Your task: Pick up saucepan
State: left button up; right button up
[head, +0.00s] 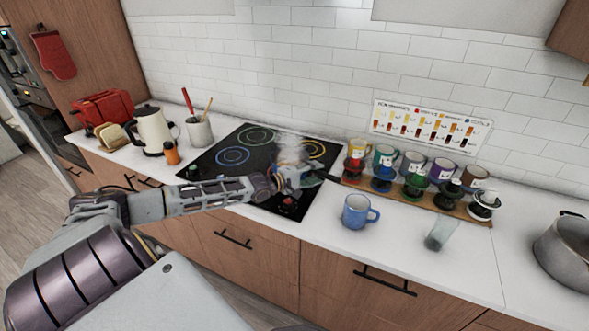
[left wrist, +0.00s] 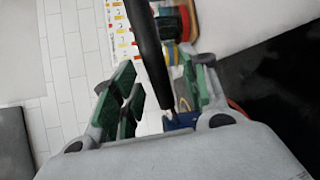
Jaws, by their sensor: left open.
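A saucepan (head: 290,156) sits on the black cooktop, steam rising over it. It looks glassy or shiny, and my left gripper (head: 297,181) partly hides it. Its dark handle (head: 318,178) points right, toward the cups. In the left wrist view a long black bar, apparently this handle (left wrist: 147,50), runs between the green-padded fingers of my left gripper (left wrist: 165,78). The fingers are apart and not closed on it; whether one touches it I cannot tell. The pan's body is not clear in the left wrist view. My right gripper is not in view.
The cooktop (head: 237,146) is set in a white counter. A blue mug (head: 357,212), a clear glass (head: 440,234) and a wooden rack (head: 437,199) of coloured cups stand right. A grey pot (head: 565,252) is at the right edge. A kettle (head: 151,130) and utensil crock (head: 199,131) stand left.

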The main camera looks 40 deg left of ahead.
pick_arm(q)
jog(key=shift+x, duration=0.85)
jog(key=shift+c, duration=0.4)
grip_shut()
jog(key=shift+r, duration=0.15)
